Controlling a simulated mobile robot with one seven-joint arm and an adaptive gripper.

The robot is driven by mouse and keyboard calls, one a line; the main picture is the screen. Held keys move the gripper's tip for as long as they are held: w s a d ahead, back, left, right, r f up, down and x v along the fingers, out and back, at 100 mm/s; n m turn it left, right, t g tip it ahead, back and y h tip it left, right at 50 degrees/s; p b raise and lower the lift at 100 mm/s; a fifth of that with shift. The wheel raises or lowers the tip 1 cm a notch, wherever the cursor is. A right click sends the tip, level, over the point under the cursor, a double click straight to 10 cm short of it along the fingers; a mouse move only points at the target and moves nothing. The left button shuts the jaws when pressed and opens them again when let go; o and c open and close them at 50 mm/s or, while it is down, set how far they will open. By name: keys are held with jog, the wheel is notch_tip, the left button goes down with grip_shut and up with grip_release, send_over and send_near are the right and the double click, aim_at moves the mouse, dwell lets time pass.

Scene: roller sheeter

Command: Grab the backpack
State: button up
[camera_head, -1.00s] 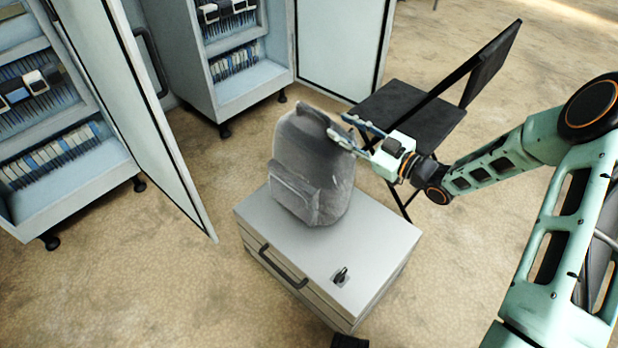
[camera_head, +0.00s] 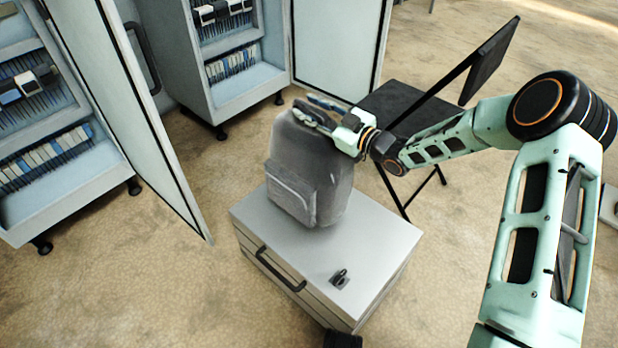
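The grey backpack (camera_head: 307,177) stands upright on top of a light grey metal drawer cabinet (camera_head: 345,243), its front pocket facing the lower left. My gripper (camera_head: 312,112) reaches in from the right at the top of the backpack. Its two fingers are apart, one over the near side of the backpack's top and one at the far side. The top handle is hidden by the fingers, so I cannot tell whether they touch it.
A black folding chair (camera_head: 402,103) stands behind my arm. Open electrical cabinets (camera_head: 230,83) stand at the back and left, with an open door (camera_head: 140,125) left of the backpack. The floor (camera_head: 130,290) is clear at the front left.

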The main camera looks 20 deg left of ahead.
grip_shut()
dwell(0.4)
jog(key=shift+r, duration=0.35)
jog(key=shift+r, duration=0.1)
